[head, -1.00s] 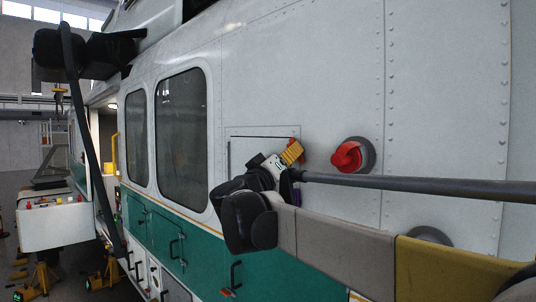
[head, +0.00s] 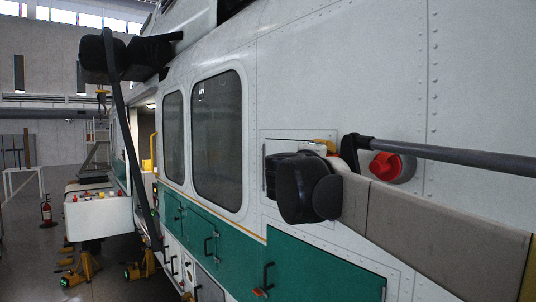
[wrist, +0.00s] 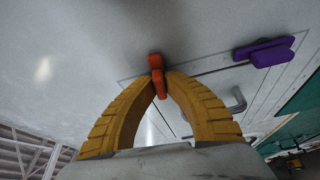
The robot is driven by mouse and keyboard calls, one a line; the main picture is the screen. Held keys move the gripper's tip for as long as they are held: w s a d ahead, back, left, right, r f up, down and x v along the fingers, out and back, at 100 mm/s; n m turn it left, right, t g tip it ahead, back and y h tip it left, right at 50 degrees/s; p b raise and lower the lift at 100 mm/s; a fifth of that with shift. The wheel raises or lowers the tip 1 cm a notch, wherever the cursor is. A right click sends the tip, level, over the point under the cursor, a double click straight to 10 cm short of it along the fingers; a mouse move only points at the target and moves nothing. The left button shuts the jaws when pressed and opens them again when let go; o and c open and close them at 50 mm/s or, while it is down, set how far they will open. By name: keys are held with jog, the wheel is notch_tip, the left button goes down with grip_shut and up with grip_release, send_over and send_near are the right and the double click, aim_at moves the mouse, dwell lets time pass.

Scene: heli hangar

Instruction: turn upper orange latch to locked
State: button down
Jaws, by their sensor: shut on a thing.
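The upper orange latch (wrist: 156,64) sits at the edge of a rectangular panel on the white helicopter side. In the wrist view, the yellow ribbed fingers of my gripper (wrist: 159,80) meet around the latch and are shut on it. In the head view, my gripper (head: 326,146) is mostly hidden behind my dark wrist, with only a bit of yellow showing, and I cannot make out the latch there. The latch's exact angle is partly covered by the fingers.
A purple latch (wrist: 264,52) and a grey bent handle (wrist: 236,101) are on the same panel, to the right. A red knob (head: 386,165) on a round grey base is on the hull beside my arm. The hull rises close along the right side; open floor shows at left.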

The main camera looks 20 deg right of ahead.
jog(key=shift+n, duration=0.6)
jog(key=c, duration=1.5)
grip_release()
jog(key=shift+o, duration=0.2)
jog(key=v, duration=1.2)
jog(key=shift+r, duration=0.35)
jog(key=shift+d, duration=0.1)
